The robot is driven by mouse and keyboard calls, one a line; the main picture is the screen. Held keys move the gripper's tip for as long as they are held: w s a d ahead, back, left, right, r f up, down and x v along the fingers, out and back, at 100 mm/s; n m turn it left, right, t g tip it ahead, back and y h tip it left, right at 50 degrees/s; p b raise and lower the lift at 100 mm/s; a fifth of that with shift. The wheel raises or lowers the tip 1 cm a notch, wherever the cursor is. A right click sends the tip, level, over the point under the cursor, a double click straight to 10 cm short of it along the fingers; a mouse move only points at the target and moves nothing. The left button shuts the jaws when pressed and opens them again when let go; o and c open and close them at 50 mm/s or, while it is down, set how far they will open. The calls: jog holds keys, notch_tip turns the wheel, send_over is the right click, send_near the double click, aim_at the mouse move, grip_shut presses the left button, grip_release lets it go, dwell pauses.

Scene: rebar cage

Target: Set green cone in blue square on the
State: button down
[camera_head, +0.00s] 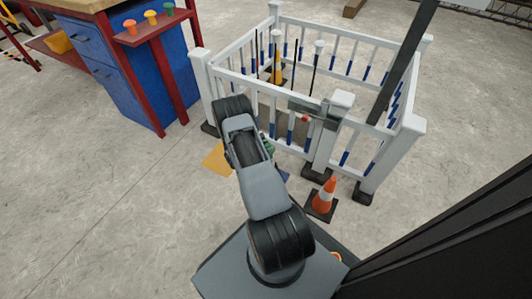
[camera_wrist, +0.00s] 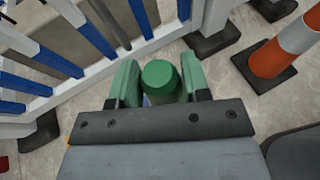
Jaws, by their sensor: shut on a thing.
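The green cone (camera_wrist: 160,77) shows from above in the wrist view as a round green top. My gripper (camera_wrist: 160,85) has green fingers, one on each side of it, and is shut on it. A small part of the blue square (camera_head: 282,173) shows on the floor to the right of my arm in the head view. A sliver of blue also shows beside the cone in the wrist view. In the head view my arm hides most of the gripper, the cone and the square. I cannot tell whether the cone touches the floor.
A white fence pen (camera_head: 341,110) with blue-banded bars stands just beyond my gripper. An orange and white cone (camera_head: 325,195) stands to the right. A yellow square (camera_head: 216,158) lies left of my arm. A blue cabinet (camera_head: 135,65) stands back left. Floor at left is clear.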

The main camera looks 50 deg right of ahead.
jog(key=shift+w+d+f+b, duration=0.15)
jog(key=shift+f+b, duration=0.4)
jog(key=shift+f, duration=0.35)
jog(key=shift+w+d+f+b, duration=0.1)
jog(key=shift+f+b, duration=0.45)
jog(key=shift+f, duration=0.35)
jog(key=shift+a+f, duration=0.1)
jog(key=shift+f, duration=0.05)
jog(key=c, duration=0.6)
grip_release()
